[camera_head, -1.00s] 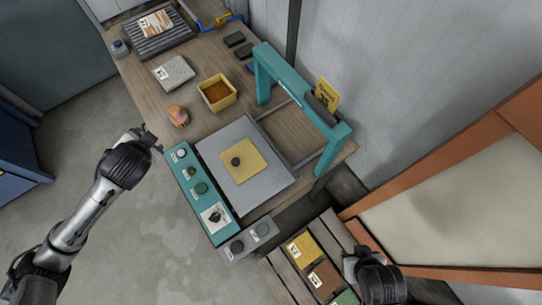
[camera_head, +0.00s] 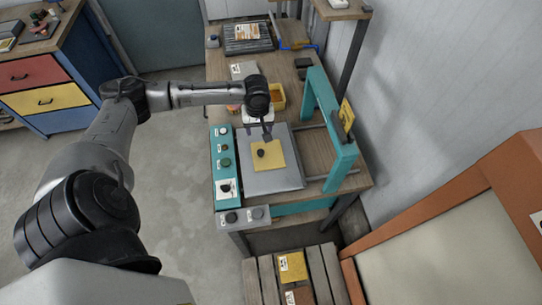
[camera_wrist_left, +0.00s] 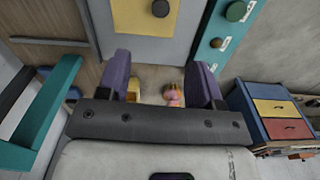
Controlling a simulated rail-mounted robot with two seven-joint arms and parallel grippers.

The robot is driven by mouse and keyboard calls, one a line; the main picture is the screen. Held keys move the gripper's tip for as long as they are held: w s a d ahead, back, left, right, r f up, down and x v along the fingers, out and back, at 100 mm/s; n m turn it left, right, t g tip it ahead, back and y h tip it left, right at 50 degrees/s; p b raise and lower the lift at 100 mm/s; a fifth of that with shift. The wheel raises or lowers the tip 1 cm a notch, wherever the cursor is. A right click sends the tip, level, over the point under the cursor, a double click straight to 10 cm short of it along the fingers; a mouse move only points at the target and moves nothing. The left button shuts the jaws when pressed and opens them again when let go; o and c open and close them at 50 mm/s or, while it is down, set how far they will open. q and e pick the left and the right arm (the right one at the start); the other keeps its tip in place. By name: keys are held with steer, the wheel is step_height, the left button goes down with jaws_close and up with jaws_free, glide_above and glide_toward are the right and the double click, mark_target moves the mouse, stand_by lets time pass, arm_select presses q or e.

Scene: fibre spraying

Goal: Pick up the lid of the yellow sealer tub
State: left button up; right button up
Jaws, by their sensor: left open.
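A flat yellow square with a dark round knob (camera_head: 268,155), which looks like the lid, lies on the grey plate (camera_head: 285,181) of the teal-framed bench device. In the left wrist view the lid (camera_wrist_left: 139,22) shows at the top edge, partly cut off. The yellow tub (camera_head: 279,95), open in the earlier view, stands behind the plate, partly hidden by my left wrist. My left gripper (camera_head: 268,133) is open and empty, just behind the lid's far edge. Its two purple fingers (camera_wrist_left: 161,67) are apart in the left wrist view, with nothing between them. My right gripper is out of view.
The teal frame (camera_head: 346,165) stands right of the plate. A teal panel with several knobs (camera_head: 225,175) lines its left side. A small pink-orange object (camera_wrist_left: 173,96) shows beyond the fingers. A slatted pallet (camera_head: 268,282) with coloured labelled pieces sits in front.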

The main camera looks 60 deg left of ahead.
mark_target(260, 152)
arm_select(q)
steer(key=shift+n, duration=0.4)
step_height(260, 152, down, 14)
steer(key=shift+d+r+b, duration=0.1)
steer(key=shift+d+b, duration=0.05)
steer(key=shift+b, duration=0.3)
steer(key=shift+s, duration=0.1)
steer(key=c, duration=1)
